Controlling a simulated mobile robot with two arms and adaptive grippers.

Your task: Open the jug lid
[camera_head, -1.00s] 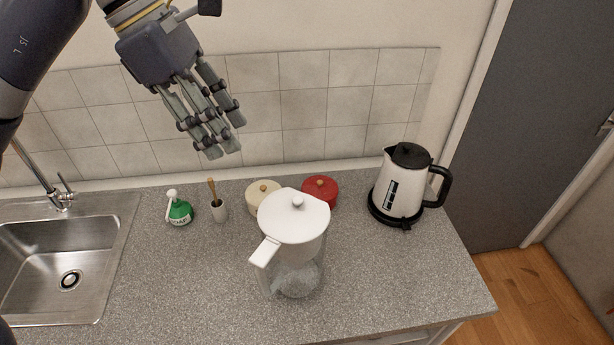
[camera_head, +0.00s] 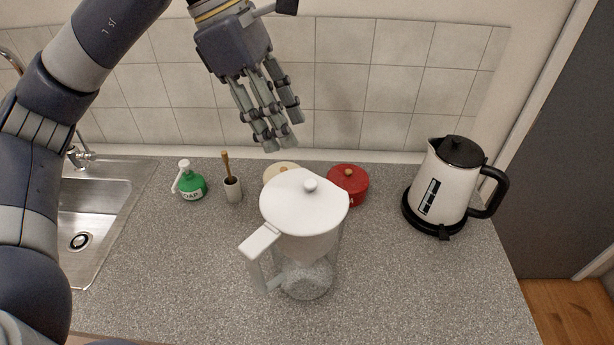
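The jug (camera_head: 309,277) is clear with a white upper part and a white handle (camera_head: 260,241) pointing to the lower left. It stands upright on the counter. Its white lid (camera_head: 297,203), with a small round knob (camera_head: 310,185), sits shut on top. My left gripper (camera_head: 276,136) hangs in front of the tiled wall, above and behind the jug in the picture. Its grey fingers are stretched out downward with gaps between them, empty and apart from the lid. My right gripper is out of view.
A white kettle (camera_head: 439,186) stands right of the jug. A red pot (camera_head: 348,186) and a cream pot (camera_head: 279,172) sit close behind it. A green soap bottle (camera_head: 191,186), a brush holder (camera_head: 233,189) and the sink (camera_head: 97,195) are left. Counter (camera_head: 180,270) front left is clear.

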